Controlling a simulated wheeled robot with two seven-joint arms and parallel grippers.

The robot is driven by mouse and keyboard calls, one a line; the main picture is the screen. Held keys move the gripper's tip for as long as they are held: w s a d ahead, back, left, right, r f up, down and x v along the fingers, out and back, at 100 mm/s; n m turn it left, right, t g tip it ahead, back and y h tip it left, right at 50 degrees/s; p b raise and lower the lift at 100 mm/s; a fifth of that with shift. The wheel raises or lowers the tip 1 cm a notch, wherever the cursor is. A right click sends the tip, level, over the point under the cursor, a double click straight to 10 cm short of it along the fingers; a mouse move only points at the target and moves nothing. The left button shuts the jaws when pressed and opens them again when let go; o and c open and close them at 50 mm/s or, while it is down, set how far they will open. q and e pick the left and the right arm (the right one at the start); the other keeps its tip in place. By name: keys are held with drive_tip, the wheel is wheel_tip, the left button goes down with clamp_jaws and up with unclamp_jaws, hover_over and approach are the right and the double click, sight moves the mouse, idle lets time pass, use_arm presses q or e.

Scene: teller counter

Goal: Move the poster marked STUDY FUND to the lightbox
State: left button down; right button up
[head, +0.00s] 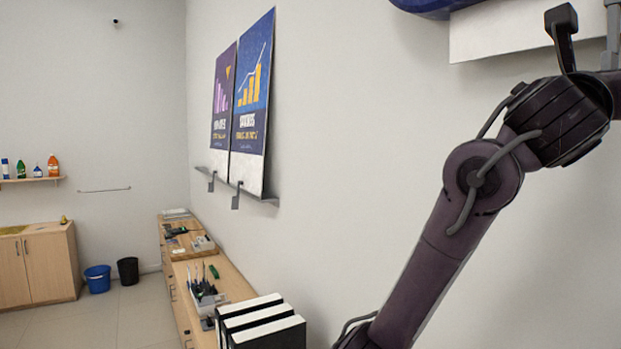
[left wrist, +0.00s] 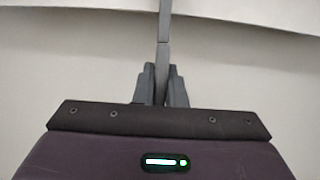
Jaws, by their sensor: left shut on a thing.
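My left gripper (head: 588,22) is at the top right of the head view, raised in front of the wall. It is shut on a poster (head: 505,32), of which only a dark blue lower part and a white bottom strip show. The rest is cut off by the frame, so its title cannot be read. In the left wrist view the fingers (left wrist: 162,85) are close together, with a thin grey upright strip (left wrist: 163,35) between them, seemingly the poster edge-on. No lightbox can be made out. My right gripper is not in view.
A wall ledge (head: 218,179) holds a purple poster (head: 222,100) and a blue bar-chart poster (head: 252,95). Below, a long wooden counter (head: 232,284) carries black-and-white binders (head: 270,334) and a pen holder (head: 205,298). Two bins (head: 98,279) stand on the floor.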

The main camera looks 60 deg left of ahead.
sight(613, 14)
use_arm(q)
drive_tip(key=shift+r, duration=0.55)
drive_tip(key=shift+w+r, duration=0.1)
drive_tip(key=shift+r, duration=1.75)
drive_tip(key=shift+w+r, duration=0.1)
drive_tip(key=shift+r, duration=1.7)
drive_tip(key=shift+r, duration=2.2)
drive_tip(key=shift+w, duration=0.15)
drive_tip(key=shift+w, duration=1.1)
